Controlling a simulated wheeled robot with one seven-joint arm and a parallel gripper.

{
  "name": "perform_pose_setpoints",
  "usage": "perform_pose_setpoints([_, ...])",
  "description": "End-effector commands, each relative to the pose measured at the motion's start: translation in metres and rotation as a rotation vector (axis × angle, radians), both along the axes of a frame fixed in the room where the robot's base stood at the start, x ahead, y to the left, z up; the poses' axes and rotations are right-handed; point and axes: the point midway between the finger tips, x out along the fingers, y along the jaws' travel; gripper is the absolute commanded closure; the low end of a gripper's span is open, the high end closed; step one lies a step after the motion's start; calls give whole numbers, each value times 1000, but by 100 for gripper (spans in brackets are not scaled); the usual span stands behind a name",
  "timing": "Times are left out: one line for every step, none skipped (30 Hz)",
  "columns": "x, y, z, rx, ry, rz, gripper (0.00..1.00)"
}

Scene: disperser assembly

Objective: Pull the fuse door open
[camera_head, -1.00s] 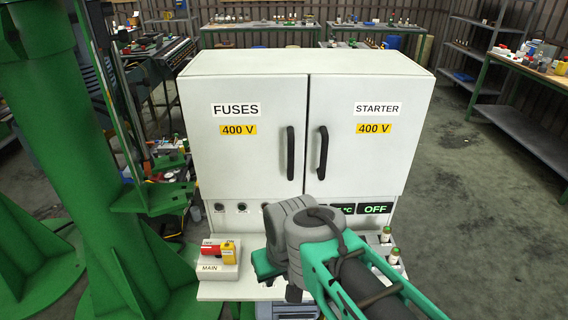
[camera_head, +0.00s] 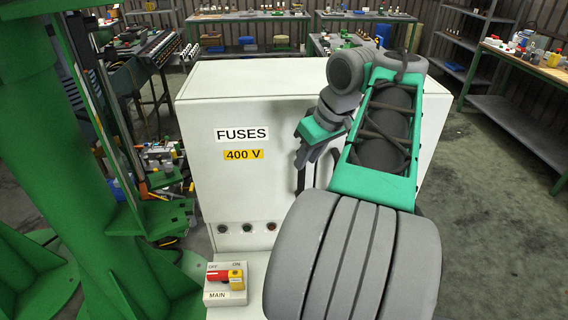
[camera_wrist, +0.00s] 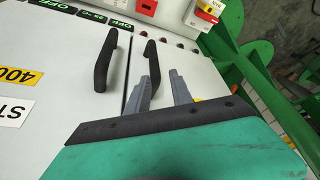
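The fuse door (camera_head: 235,180), labelled FUSES 400 V, is the left door of a white cabinet and looks shut. Its black handle (camera_head: 301,180) shows partly below my gripper (camera_head: 304,150). In the wrist view, my gripper (camera_wrist: 160,76) is open, its two grey fingers apart. The fuse door handle (camera_wrist: 151,58) reaches in between the fingertips, closer to one finger; I cannot tell whether they touch. The starter door handle (camera_wrist: 105,62) lies beside it, outside the fingers. My arm hides most of the starter door in the head view.
A MAIN switch box (camera_head: 225,295) with red and yellow parts sits on the ledge below the fuse door. A green column (camera_head: 45,130) stands close on the left. Benches and shelves line the back, and the floor at right (camera_head: 490,220) is clear.

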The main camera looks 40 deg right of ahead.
Motion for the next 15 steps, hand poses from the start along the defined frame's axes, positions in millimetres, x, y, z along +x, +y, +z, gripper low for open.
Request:
perform_pose_setpoints([-5, -8, 3, -5, 1, -4, 73])
perform_pose_setpoints([-7, -10, 3, -7, 2, -3, 73])
perform_pose_setpoints([-8, -12, 1, -9, 2, -2, 73])
perform_pose_setpoints([-7, -12, -1, -9, 2, -1, 73])
perform_pose_setpoints([-6, -11, -5, -9, 2, 2, 73])
perform_pose_setpoints([-3, -11, -12, -8, 2, 2, 73])
perform_pose_setpoints([-1, -10, -17, -7, 2, 2, 73])
perform_pose_setpoints([1, -10, -23, -9, 3, 4, 73])
perform_pose_setpoints([5, -10, -32, -8, 3, 3, 73])
perform_pose_setpoints([8, -9, -39, -8, 3, 4, 73])
perform_pose_setpoints([11, -9, -46, -8, 2, 3, 73])
perform_pose_setpoints([15, -9, -55, -7, 2, 4, 73])
perform_pose_setpoints([18, -9, -61, -7, 3, 5, 73])
perform_pose_setpoints([20, -9, -68, -8, 3, 3, 73])
perform_pose_setpoints([24, -9, -75, -8, 2, 4, 73])
